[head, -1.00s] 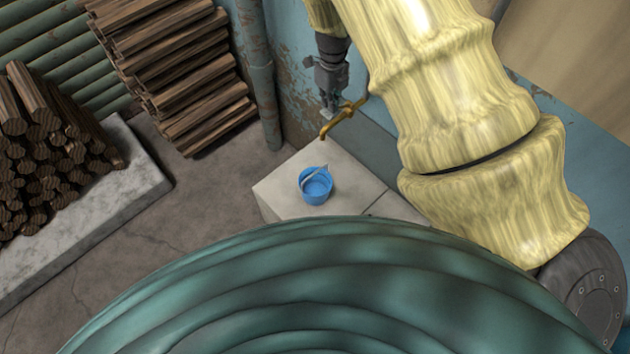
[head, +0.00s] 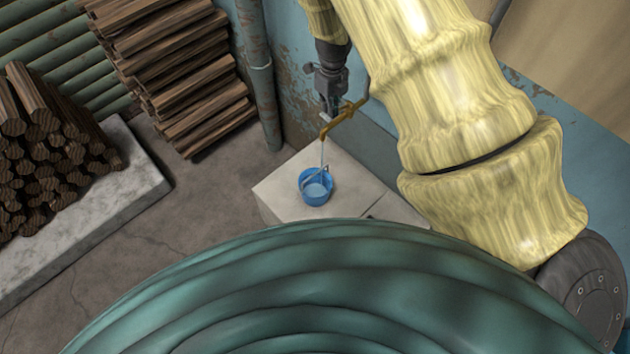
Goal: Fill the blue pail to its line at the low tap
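The blue pail (head: 315,197) stands upright on a pale stone block, with its handle across its mouth. The brass low tap (head: 342,117) juts from the blue wall above and behind it. A thin stream of water (head: 322,153) runs from the spout down into the pail. Pale water shows inside the pail; its line cannot be made out. My gripper (head: 330,106) is at the tap's handle, just behind the spout. Its fingers are small and partly hidden by the tap, so I cannot tell whether they are closed on it.
The stone block (head: 277,188) has bare room left of the pail. A vertical pipe (head: 264,95) runs down the wall. Stacked logs (head: 180,75) and a log pile on a slab (head: 130,180) are at left. A large ribbed green shape (head: 330,290) hides the foreground.

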